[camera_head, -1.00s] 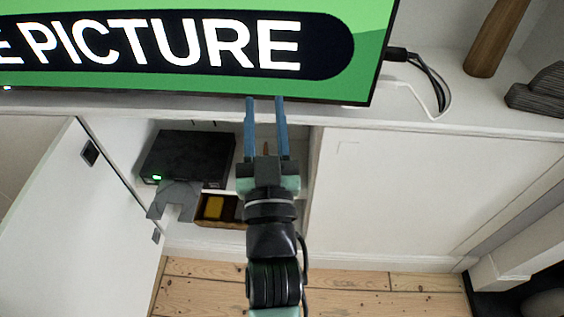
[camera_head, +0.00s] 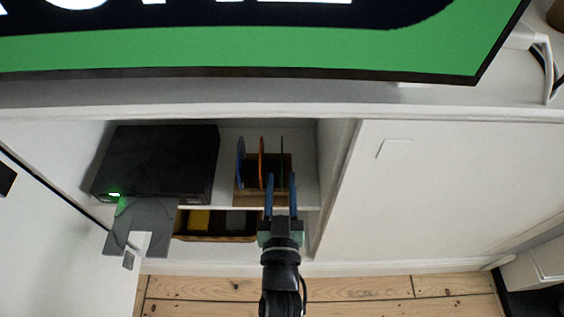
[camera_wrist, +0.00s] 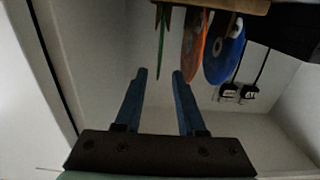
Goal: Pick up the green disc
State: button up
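The green disc (camera_head: 282,161) stands on edge in a wooden rack (camera_head: 247,192) on the cabinet's upper shelf. It is the rightmost of three discs, seen nearly edge-on. In the wrist view, where the order is reversed, the green disc (camera_wrist: 161,38) is leftmost. My gripper (camera_head: 280,180) is open and empty, in front of the rack, with its fingers pointing at the green disc. In the wrist view, the disc lines up with the gap between the fingertips (camera_wrist: 159,74). I cannot tell whether its near edge is between them.
An orange disc (camera_head: 262,161) and a blue disc (camera_head: 240,160) stand close beside the green one. A black box (camera_head: 160,160) with a green light is left of the rack. The cabinet divider (camera_head: 333,180) is close on the right. A screen (camera_head: 250,50) hangs above.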

jog(key=shift+w+d+f+b, duration=0.15)
jog(key=shift+w+b, duration=0.4)
jog(key=shift+w, duration=1.35)
jog(key=shift+w+a+f+b, duration=0.1)
jog(key=shift+w+b, duration=0.4)
jog(key=shift+w, duration=1.35)
grip_shut()
